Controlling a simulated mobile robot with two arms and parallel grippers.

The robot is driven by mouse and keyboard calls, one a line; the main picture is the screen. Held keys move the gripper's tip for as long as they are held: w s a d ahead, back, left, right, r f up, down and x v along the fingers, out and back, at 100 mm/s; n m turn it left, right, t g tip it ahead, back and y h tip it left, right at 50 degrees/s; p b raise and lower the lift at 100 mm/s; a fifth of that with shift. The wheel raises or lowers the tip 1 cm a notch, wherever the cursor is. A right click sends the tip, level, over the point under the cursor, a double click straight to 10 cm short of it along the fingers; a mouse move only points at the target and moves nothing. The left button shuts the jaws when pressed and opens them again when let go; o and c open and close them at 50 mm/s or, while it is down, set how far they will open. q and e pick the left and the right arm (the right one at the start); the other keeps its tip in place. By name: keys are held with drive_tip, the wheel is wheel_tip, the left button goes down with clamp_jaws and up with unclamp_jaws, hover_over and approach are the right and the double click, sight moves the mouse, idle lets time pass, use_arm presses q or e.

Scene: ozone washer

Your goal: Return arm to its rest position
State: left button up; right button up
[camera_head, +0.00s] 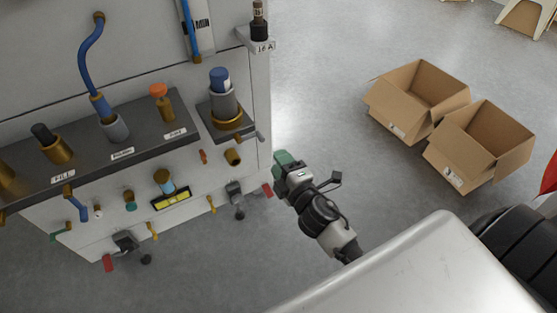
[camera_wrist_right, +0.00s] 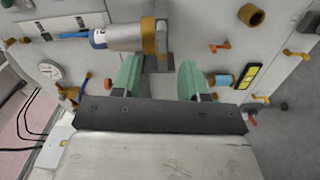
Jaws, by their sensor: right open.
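My right gripper (camera_head: 284,160) is beside the right edge of the washer's grey front in the head view, its green fingers partly hidden by its own body. In the right wrist view the gripper's two green fingers (camera_wrist_right: 160,77) are spread apart with nothing gripped between them. A grey and blue cylinder with a brass collar (camera_wrist_right: 122,36) lies across the picture beyond the fingers. In the head view this cylinder (camera_head: 222,97) stands upright on a dark bracket, apart from the gripper. My left gripper is in neither view.
The washer panel (camera_head: 140,215) carries brass fittings, taps and labelled holders. A small shelf (camera_head: 262,42) sticks out at its upper right. Two open cardboard boxes (camera_head: 410,92) (camera_head: 480,145) stand on the floor at right. Grey floor between washer and boxes is clear.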

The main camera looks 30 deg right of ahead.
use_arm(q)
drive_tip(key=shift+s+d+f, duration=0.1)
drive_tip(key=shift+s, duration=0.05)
use_arm(e)
drive_tip(key=shift+f, duration=0.1)
drive_tip(key=s+d+f+m+g+h, duration=0.1)
drive_tip(key=s+f+m+g, duration=0.35)
drive_tip(key=f, duration=0.55)
drive_tip(key=s+f+m+g+h, duration=0.1)
drive_tip(key=s+f+m+g, duration=0.35)
drive_tip(key=f, duration=0.65)
drive_tip(key=s+a+f+m+g+y, duration=0.1)
drive_tip(key=s+a+f+m+g, duration=0.15)
drive_tip(key=s+f, duration=0.45)
drive_tip(key=s+a+f+m+g, duration=0.1)
drive_tip(key=s+f+m+g, duration=0.3)
drive_tip(key=s, duration=0.5)
use_arm(q)
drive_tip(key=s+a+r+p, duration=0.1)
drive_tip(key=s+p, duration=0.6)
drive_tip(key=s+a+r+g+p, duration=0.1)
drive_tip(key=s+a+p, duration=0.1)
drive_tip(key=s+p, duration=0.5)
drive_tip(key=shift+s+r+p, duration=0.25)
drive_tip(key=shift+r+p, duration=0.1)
drive_tip(key=shift+p, duration=0.3)
use_arm(e)
drive_tip(key=s+d+r+n+g, duration=0.1)
drive_tip(key=s+d, duration=0.2)
drive_tip(key=s, duration=1.2)
